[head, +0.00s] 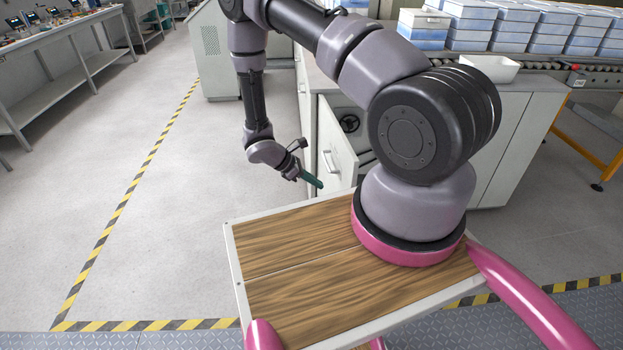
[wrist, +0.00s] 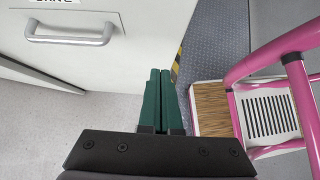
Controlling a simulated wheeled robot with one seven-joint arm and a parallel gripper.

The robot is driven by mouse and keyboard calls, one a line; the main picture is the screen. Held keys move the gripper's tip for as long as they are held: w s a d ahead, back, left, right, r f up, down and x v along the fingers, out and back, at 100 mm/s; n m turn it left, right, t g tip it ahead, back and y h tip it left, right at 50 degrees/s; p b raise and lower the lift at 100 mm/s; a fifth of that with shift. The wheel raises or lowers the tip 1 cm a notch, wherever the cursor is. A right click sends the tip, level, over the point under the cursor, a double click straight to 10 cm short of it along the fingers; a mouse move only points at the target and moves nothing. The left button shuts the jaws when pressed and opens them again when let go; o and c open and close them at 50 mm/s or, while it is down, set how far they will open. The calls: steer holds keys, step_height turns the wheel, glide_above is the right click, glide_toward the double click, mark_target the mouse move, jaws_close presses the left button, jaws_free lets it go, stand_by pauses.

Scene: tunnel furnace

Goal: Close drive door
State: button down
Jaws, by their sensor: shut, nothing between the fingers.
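The white drive door (head: 337,150) stands open from the machine's cabinet in the head view, and a dark handwheel (head: 349,123) shows inside the opening. In the wrist view the door's front face (wrist: 140,55) fills the upper left, with a metal bar handle (wrist: 70,38) and a partly cut-off label above it. My gripper (head: 316,183) is near the door's lower part in the head view. Its green fingers (wrist: 160,75) are shut together and empty, and overlap the door's right edge in the wrist view. I cannot tell whether they touch the door.
A roller conveyor (head: 540,70) with stacked blue-and-white boxes (head: 472,22) and a white tray (head: 489,68) runs along the back right. A workbench (head: 60,45) stands at the far left. The grey floor (head: 150,180) left of the door is clear, crossed by yellow-black tape (head: 126,200).

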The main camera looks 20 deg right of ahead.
steer(key=s+d+f, duration=0.1)
steer(key=d+f, duration=0.2)
steer(key=d, duration=0.4)
steer(key=shift+d+f, duration=0.2)
steer(key=shift+d, duration=0.05)
